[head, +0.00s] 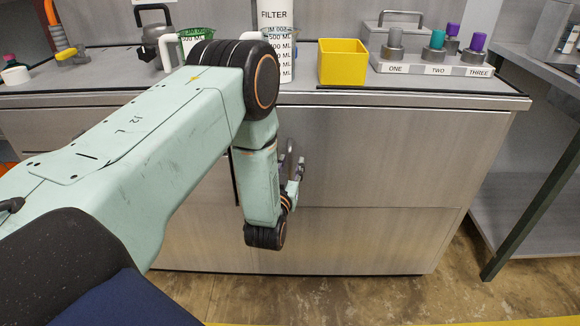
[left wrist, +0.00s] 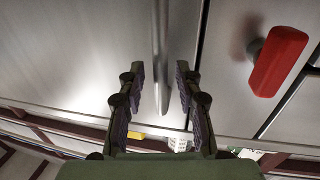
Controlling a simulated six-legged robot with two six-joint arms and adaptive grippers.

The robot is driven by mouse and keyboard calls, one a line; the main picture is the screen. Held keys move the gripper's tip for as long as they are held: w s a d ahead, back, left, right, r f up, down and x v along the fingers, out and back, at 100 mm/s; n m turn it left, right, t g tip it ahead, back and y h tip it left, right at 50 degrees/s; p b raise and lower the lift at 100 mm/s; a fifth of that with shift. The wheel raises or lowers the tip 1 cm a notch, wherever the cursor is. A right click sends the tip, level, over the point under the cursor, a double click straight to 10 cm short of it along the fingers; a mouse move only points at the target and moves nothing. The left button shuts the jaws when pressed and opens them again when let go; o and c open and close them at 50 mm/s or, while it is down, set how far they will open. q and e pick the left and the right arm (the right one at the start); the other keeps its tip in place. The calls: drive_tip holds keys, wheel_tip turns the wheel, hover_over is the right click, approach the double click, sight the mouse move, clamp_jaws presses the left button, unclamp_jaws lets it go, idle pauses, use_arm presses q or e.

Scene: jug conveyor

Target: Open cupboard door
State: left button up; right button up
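The steel cupboard front (head: 400,160) fills the middle of the head view below the counter, and its door panel shows as a grey surface in the left wrist view (left wrist: 70,60). A vertical grey bar handle (left wrist: 160,45) runs down between the fingers of my left gripper (left wrist: 160,80). The fingers are open, one on each side of the bar, with a gap on both sides. In the head view, my left gripper (head: 292,170) is close in front of the cupboard, partly hidden by my arm. My right gripper is not in view.
The counter (head: 300,97) holds a yellow bin (head: 342,62), a filter container (head: 285,55) and a rack (head: 430,68) with several coloured-topped cylinders. A red handle (left wrist: 279,62) shows beside the bar handle. A metal table stands at the right; floor (head: 500,280) is clear before it.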

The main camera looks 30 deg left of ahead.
use_arm(q)
drive_tip(key=shift+c, duration=0.4)
clamp_jaws()
idle(0.4)
